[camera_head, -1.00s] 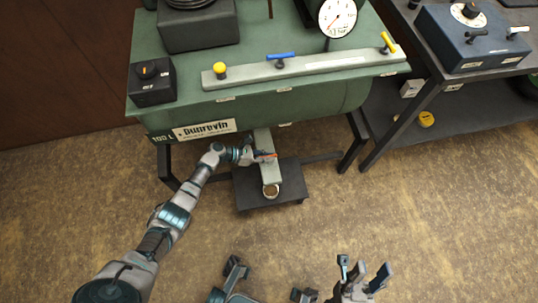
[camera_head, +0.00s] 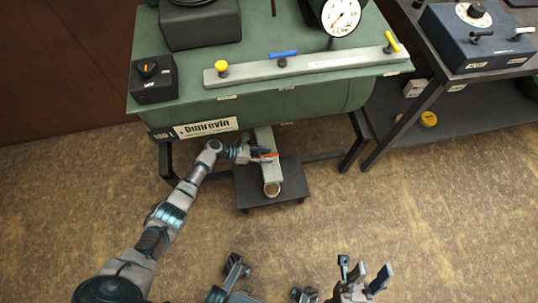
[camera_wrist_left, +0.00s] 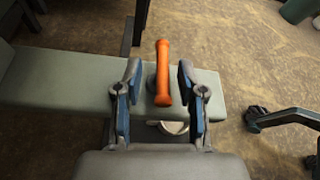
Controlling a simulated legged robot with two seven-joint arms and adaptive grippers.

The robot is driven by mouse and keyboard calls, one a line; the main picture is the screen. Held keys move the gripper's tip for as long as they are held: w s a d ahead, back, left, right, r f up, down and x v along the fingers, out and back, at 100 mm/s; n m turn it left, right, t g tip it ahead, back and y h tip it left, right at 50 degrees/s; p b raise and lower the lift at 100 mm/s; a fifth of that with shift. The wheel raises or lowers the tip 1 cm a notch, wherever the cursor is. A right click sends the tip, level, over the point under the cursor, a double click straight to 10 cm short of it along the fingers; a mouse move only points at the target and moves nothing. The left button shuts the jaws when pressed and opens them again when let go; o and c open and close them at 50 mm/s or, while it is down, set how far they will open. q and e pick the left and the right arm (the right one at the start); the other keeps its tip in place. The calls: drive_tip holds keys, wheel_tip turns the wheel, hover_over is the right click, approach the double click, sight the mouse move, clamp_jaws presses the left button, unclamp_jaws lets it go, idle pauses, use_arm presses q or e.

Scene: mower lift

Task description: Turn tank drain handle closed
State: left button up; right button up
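The orange drain handle (camera_wrist_left: 163,72) stands on the grey-green drain bar in the left wrist view. It lies along the line between my fingers, across the bar's length. My left gripper (camera_wrist_left: 157,80) is open with one finger on each side of the handle, and gaps show on both sides. In the head view the orange handle (camera_head: 268,156) shows partly behind my left gripper (camera_head: 258,154), low under the green tank (camera_head: 290,104). My right gripper (camera_head: 365,280) is at the bottom of the head view, fingers spread, empty and away from the tank.
A round cup-like piece (camera_head: 272,190) is at the bar's lower end, above a dark low stand (camera_head: 246,192). Tank legs (camera_head: 354,148) flank the space. A bar with yellow and blue handles (camera_head: 310,65) lies on the tank top. A dark bench (camera_head: 470,125) stands right.

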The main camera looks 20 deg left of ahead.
use_arm(q)
drive_tip(key=v, duration=1)
drive_tip(key=shift+a, duration=0.15)
drive_tip(key=shift+s, duration=0.1)
